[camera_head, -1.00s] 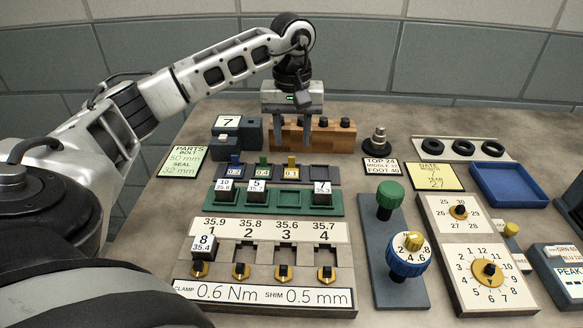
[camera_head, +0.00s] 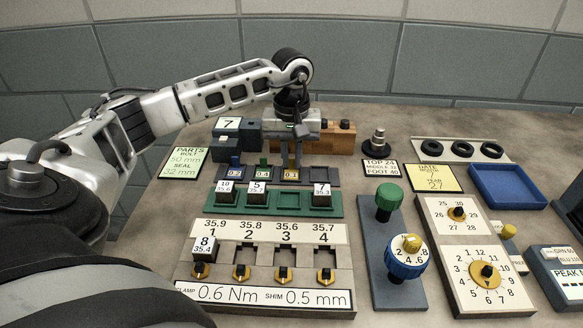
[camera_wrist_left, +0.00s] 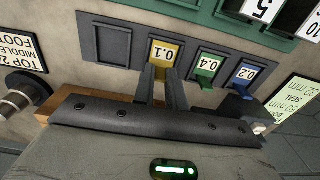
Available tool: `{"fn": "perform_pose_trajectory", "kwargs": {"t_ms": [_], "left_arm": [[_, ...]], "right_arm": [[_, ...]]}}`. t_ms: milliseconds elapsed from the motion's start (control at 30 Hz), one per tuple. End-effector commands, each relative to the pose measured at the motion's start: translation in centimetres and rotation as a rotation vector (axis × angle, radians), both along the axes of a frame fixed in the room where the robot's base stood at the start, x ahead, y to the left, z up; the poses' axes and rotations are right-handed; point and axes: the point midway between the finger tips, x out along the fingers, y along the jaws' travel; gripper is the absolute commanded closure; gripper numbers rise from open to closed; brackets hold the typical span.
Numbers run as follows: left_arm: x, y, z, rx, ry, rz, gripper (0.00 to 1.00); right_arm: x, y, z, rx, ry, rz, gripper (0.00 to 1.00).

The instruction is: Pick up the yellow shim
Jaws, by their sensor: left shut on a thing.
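The yellow shim (camera_head: 291,176), labelled 0.1, stands in its slot of the dark shim rack (camera_head: 321,173). My left gripper (camera_head: 291,160) is above the rack, pointing down, with its fingers shut on the shim's upper part. In the left wrist view the yellow shim (camera_wrist_left: 162,52) shows between the two fingertips (camera_wrist_left: 161,80), its label facing the camera. The shim's lower part is hidden in the rack. My right gripper is in neither view.
A blue shim (camera_head: 235,168) and a green shim (camera_head: 262,168) stand to the left in the same rack; its rightmost slot is empty. A wooden block (camera_head: 340,140) is behind the gripper. A green rack (camera_head: 290,202) with numbered blocks lies in front.

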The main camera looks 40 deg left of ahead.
Motion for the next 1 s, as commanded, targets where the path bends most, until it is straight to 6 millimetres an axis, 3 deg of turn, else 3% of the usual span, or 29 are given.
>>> {"fn": "perform_pose_trajectory", "kwargs": {"t_ms": [267,467,767,1000], "left_arm": [[0.0,0.0,0.5,0.000,-0.001,0.000,1.00],[0.1,0.0,3.2,0.000,-0.006,0.000,1.00],[-4.2,-3.1,9.4,0.002,-0.006,-0.004,1.00],[-8.4,-6.2,11.6,0.002,-0.004,-0.003,1.00]], "right_arm": [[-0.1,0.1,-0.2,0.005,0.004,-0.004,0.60],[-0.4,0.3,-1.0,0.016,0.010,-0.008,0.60],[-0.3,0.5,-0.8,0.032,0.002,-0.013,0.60],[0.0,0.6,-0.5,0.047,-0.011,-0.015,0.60]]}}
